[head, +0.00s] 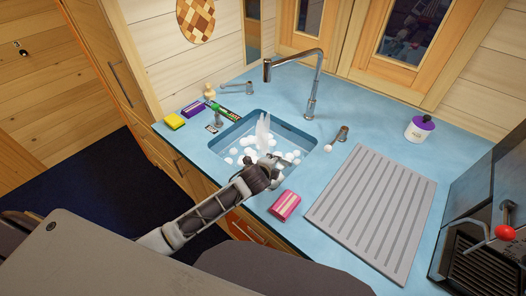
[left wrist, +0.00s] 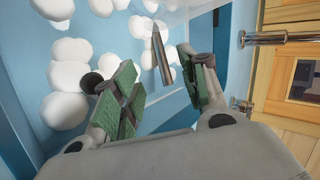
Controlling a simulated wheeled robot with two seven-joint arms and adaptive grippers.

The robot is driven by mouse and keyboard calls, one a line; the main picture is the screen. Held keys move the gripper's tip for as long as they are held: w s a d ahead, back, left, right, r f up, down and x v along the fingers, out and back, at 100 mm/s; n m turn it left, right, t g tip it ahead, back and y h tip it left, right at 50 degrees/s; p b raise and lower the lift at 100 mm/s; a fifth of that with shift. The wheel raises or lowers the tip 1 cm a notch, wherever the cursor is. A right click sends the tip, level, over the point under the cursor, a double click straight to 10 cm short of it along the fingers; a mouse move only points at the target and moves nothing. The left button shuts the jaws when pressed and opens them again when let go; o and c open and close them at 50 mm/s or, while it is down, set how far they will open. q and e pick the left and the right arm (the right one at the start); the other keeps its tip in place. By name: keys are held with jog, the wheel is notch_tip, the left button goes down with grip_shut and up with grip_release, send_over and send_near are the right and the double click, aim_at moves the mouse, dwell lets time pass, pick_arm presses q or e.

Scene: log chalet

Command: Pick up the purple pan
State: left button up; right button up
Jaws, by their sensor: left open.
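I see no pan that I can make out as purple in either view. My left gripper (head: 270,163) reaches over the blue sink (head: 236,130), its jaws open. In the left wrist view the open fingers (left wrist: 157,68) stand on either side of a grey, pointed metal piece (left wrist: 162,58). Whether they touch it, I cannot tell. A pale, translucent shape (head: 263,130) rises upright from the sink just beyond the gripper; what it is, I cannot tell. White foam balls (left wrist: 70,75) cover part of the sink and may hide things. My right gripper is not in view.
A tall faucet (head: 313,85) stands behind the sink. A pink package (head: 285,205) and a ribbed grey drainboard (head: 372,215) lie right of the gripper. A yellow sponge (head: 174,121) lies at left, a purple-capped jar (head: 420,128) at right. A dark machine (head: 490,225) stands far right.

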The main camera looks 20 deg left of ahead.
pick_arm(q)
jog(key=shift+w, duration=0.2)
jog(key=shift+x, duration=4.1)
jog(key=shift+a+f, duration=0.1)
jog(key=shift+a+x, duration=0.15)
jog(key=shift+x, duration=0.65)
jog(key=shift+a+x, duration=0.15)
jog(key=shift+x, duration=1.7)
jog(key=shift+c, duration=0.3)
grip_shut()
jog(key=shift+s, duration=0.1)
